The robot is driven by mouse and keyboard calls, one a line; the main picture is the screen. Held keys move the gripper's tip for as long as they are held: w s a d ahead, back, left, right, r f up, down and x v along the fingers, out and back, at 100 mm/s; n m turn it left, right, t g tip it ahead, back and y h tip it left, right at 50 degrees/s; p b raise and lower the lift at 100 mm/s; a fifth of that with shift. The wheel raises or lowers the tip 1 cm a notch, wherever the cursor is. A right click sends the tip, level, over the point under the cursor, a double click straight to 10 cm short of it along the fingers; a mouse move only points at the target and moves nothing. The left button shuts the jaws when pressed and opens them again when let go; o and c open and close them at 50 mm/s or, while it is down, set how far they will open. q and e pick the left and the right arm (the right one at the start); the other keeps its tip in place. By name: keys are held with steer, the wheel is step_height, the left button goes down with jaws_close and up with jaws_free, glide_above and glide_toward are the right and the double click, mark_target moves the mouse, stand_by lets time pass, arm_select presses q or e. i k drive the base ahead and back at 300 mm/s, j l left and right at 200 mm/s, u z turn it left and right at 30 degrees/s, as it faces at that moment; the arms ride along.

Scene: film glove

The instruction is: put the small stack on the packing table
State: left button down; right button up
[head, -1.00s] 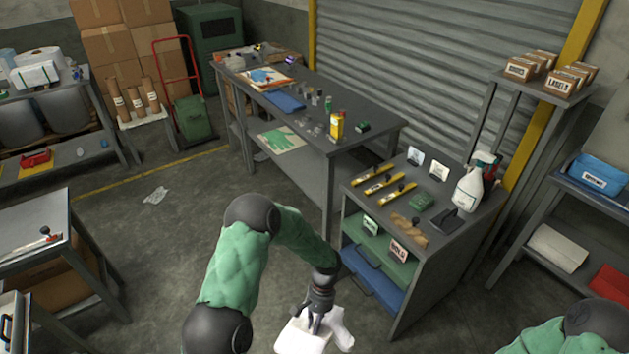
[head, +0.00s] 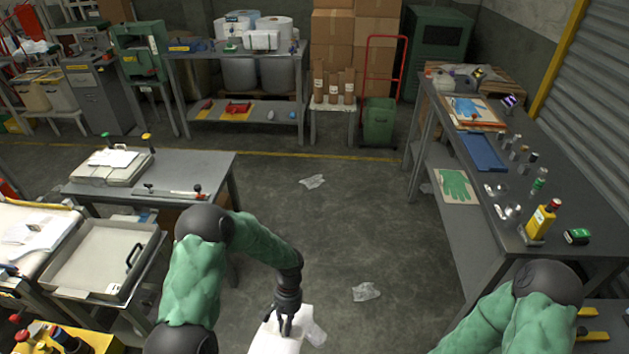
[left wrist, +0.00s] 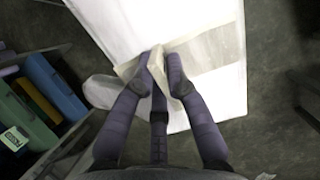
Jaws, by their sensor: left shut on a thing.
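My left gripper (head: 287,328) is shut on a small white stack (head: 270,342) and holds it above the floor at the bottom of the head view. In the left wrist view the fingers (left wrist: 158,82) pinch the near edge of the flat white stack (left wrist: 150,28), which has a greyish band. A pale, filmy piece (head: 315,332) hangs beside it. I cannot tell which surface is the packing table. A grey table (head: 205,172) with a scale and a sealer bar stands at left, a long grey table (head: 475,110) at right. My right gripper is out of view.
A metal tray (head: 92,262) and a yellow bin (head: 90,337) are at lower left. Crumpled film scraps (head: 313,181) lie on the open floor between the tables. In the left wrist view a shelf with blue (left wrist: 52,85) and green things is close at left.

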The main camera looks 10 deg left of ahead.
mark_target(190, 169)
steer(key=i+u, duration=0.25)
steer(key=i, duration=0.3)
steer(key=i+l+u, duration=0.25)
steer(key=i, duration=0.3)
steer(key=i+l+u, duration=0.2)
steer(key=i, duration=0.35)
